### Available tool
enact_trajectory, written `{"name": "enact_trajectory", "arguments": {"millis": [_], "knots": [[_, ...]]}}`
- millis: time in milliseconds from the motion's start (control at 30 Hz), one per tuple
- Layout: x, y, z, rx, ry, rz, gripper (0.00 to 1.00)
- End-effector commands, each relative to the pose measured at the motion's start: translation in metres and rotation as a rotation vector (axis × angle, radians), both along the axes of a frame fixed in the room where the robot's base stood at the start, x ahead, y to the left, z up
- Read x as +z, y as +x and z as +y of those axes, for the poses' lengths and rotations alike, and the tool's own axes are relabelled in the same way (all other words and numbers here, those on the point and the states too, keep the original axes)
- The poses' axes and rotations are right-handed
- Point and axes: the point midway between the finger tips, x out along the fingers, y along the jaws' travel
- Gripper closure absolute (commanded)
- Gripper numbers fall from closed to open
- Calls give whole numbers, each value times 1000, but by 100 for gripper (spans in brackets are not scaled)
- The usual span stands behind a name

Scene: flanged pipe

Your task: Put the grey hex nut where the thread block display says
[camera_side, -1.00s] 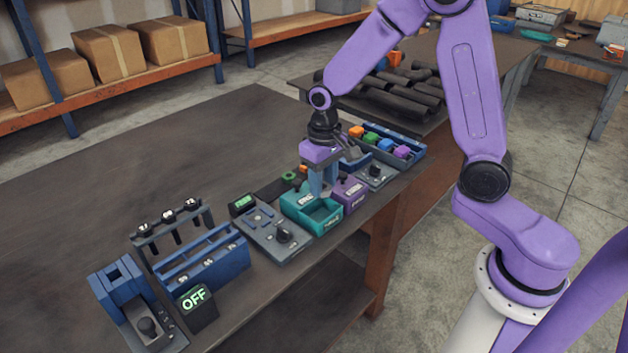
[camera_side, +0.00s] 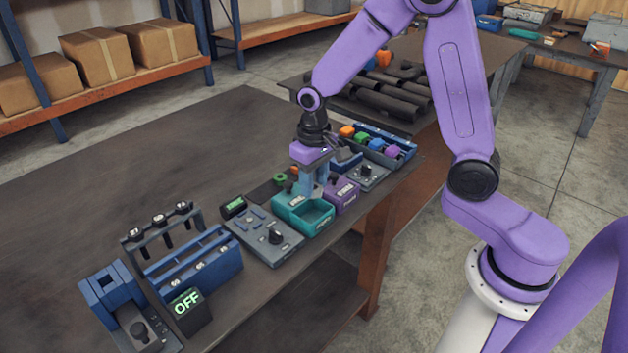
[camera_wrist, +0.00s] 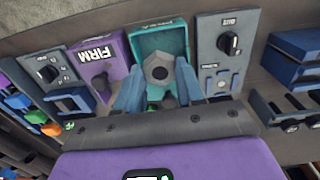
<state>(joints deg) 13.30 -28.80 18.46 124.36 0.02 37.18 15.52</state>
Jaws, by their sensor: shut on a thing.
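The grey hex nut (camera_wrist: 158,73) shows in the wrist view between the two blue fingers of my gripper (camera_wrist: 158,88), which is shut on it. Behind it is the teal open box (camera_wrist: 181,37). In the side view my gripper (camera_side: 312,188) points down at the teal box (camera_side: 318,224), and the nut is hidden. A small dark display (camera_side: 233,207) with unreadable green text stands by a grey knob panel (camera_side: 262,238). I cannot tell which unit is the thread block. Another display (camera_side: 190,303) reads OFF.
A purple box (camera_wrist: 97,62) reading FIRM adjoins the teal box. A grey panel (camera_wrist: 226,50) with a knob reading OUT is on its other side. Blue racks and a clamp (camera_side: 112,290) stand at the left. Colored blocks fill a blue tray (camera_side: 405,141). The table's left part is clear.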

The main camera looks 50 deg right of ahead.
Motion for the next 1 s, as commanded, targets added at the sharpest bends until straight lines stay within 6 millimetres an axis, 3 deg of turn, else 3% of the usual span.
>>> {"name": "enact_trajectory", "arguments": {"millis": [1000], "knots": [[-36, 0, 1, 0, 0, 1, 88]]}}
